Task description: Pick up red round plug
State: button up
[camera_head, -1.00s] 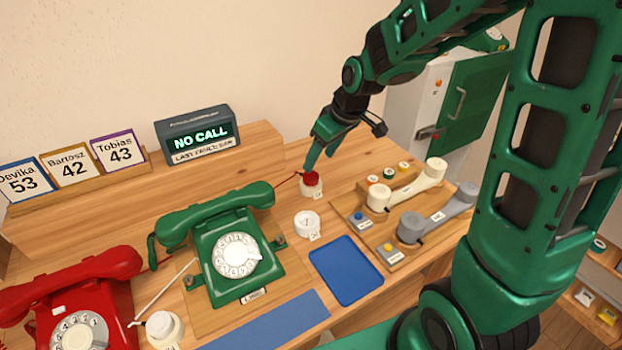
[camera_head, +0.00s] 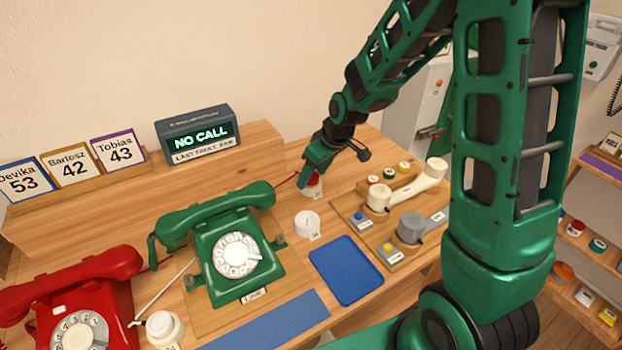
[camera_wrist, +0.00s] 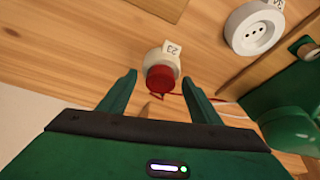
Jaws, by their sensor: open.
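The red round plug (camera_head: 316,180) sits in a white round socket (camera_head: 315,193) on the wooden table, with a red cord running left from it. In the wrist view the red plug (camera_wrist: 160,78) is in front of my gripper, about midway between the fingertips, and its socket (camera_wrist: 163,58) carries a tag reading 23. My gripper (camera_head: 311,174) is open and empty and points down at the plug, partly hiding it in the head view. In the wrist view (camera_wrist: 158,80) both fingers show spread, with no clear contact on the plug.
An empty white socket (camera_head: 307,223) stands nearby. A green dial phone (camera_head: 225,240) is to the left and a red one (camera_head: 80,290) further left. A board with cream and grey handsets (camera_head: 409,227) is to the right. A blue tray (camera_head: 345,270) lies in front.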

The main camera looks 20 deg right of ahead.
jog(key=c, duration=1)
jog(key=shift+c, duration=0.2)
jog(key=shift+r, duration=0.15)
